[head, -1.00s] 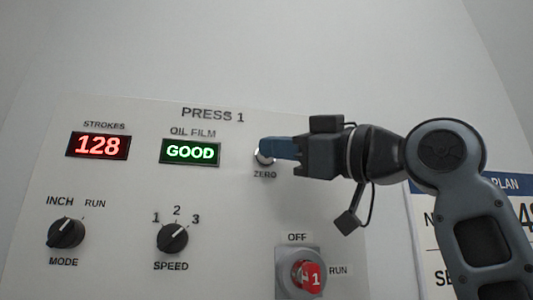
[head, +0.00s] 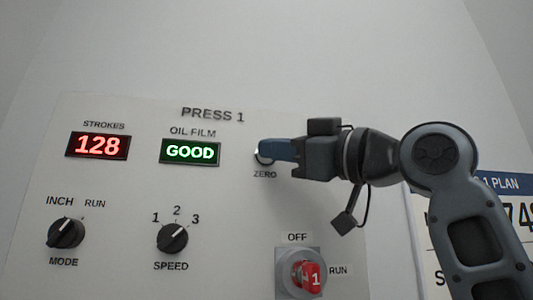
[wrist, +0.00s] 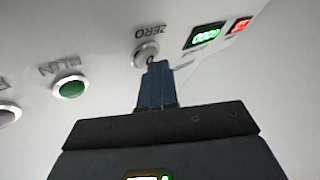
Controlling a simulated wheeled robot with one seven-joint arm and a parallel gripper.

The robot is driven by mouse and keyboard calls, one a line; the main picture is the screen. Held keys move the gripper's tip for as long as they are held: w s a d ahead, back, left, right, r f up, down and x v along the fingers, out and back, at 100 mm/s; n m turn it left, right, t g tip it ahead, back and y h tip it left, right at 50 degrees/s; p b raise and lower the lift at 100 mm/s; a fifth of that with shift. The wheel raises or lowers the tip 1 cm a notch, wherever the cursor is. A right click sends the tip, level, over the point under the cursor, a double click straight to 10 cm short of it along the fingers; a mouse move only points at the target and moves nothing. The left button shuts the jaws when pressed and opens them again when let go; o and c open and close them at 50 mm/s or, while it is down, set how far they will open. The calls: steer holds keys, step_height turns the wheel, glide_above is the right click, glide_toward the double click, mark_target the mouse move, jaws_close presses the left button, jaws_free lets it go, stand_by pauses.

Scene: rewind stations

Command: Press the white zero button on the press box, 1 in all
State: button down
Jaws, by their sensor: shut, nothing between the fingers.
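The press box (head: 110,185) is a pale panel headed PRESS 1. Its white zero button (head: 259,157) shows only as a sliver at upper right of the panel, above the ZERO label, mostly hidden by my fingers. In the wrist view the zero button (wrist: 145,55) is a white disc in a metal ring, partly covered by my fingertips. My gripper (head: 262,149) is shut and empty, its blue fingers pointing left at the button. In the wrist view my gripper (wrist: 158,66) overlaps the button's lower edge; I cannot tell whether it touches.
The STROKES display (head: 98,146) reads 128 and the OIL FILM display (head: 190,152) reads GOOD. Below are the MODE knob (head: 66,232), SPEED knob (head: 173,238) and a red OFF/RUN switch (head: 307,276). A green button (wrist: 71,87) shows in the wrist view. A plan sheet (head: 505,184) hangs at right.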

steer(key=shift+w, duration=0.1)
stand_by(0.3)
steer(key=shift+s+d, duration=0.2)
steer(key=shift+s, duration=0.55)
steer(key=shift+s+d, duration=0.25)
steer(key=shift+s, duration=0.55)
steer(key=shift+s+d, duration=0.2)
steer(key=shift+s, duration=0.65)
steer(key=shift+s+d, duration=0.25)
steer(key=shift+s, duration=0.55)
